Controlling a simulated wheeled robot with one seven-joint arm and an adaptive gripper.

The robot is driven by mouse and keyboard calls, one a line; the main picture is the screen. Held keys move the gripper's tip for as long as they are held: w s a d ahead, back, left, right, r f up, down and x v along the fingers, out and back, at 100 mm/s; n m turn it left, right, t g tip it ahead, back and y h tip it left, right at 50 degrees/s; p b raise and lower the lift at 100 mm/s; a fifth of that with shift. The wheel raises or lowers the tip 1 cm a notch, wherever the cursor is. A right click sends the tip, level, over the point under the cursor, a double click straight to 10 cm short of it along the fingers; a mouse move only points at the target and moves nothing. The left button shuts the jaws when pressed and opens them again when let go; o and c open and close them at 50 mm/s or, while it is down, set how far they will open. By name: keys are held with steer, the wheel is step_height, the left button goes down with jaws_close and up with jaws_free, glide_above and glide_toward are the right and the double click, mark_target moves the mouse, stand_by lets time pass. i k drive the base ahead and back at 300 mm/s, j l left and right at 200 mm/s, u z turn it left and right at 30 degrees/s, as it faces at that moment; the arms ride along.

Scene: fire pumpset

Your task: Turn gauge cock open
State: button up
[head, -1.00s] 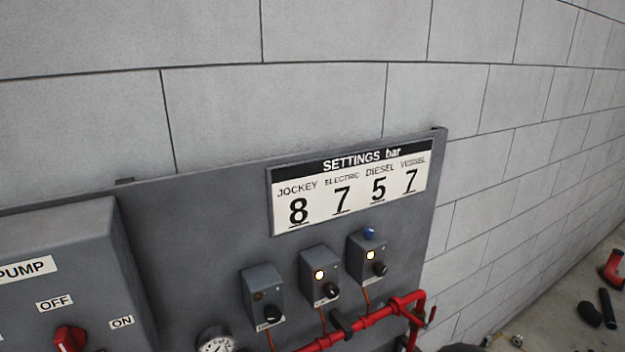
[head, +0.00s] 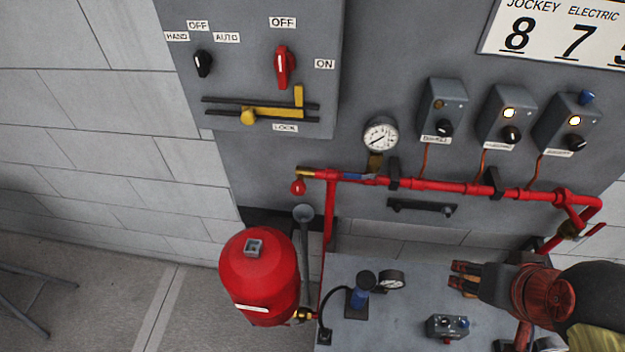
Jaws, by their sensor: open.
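A round white-faced gauge (head: 380,135) is on the grey panel, above the red pipe. A brass fitting (head: 375,161) joins it to the pipe. A blue lever (head: 358,177) lies roughly along the pipe at the foot of this fitting, and looks like the gauge cock's handle. My gripper (head: 457,276) is at the lower right in the head view, over the grey bench, with its fingers pointing left. It is open and apart from the gauge and lever, below and to their right.
A red pipe (head: 450,187) runs across the panel. A red vessel (head: 260,278) stands at the lower left. The grey bench (head: 415,322) carries a small gauge (head: 391,280), a blue hand pump (head: 360,291) and a switch box (head: 447,327). Three pressure switches are above the pipe.

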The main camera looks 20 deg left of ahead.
mark_target(348, 174)
steer(key=u, duration=0.85)
steer(key=k+j+z, duration=0.15)
steer(key=j, duration=0.2)
steer(key=k+j+z, duration=0.35)
steer(key=j, duration=0.25)
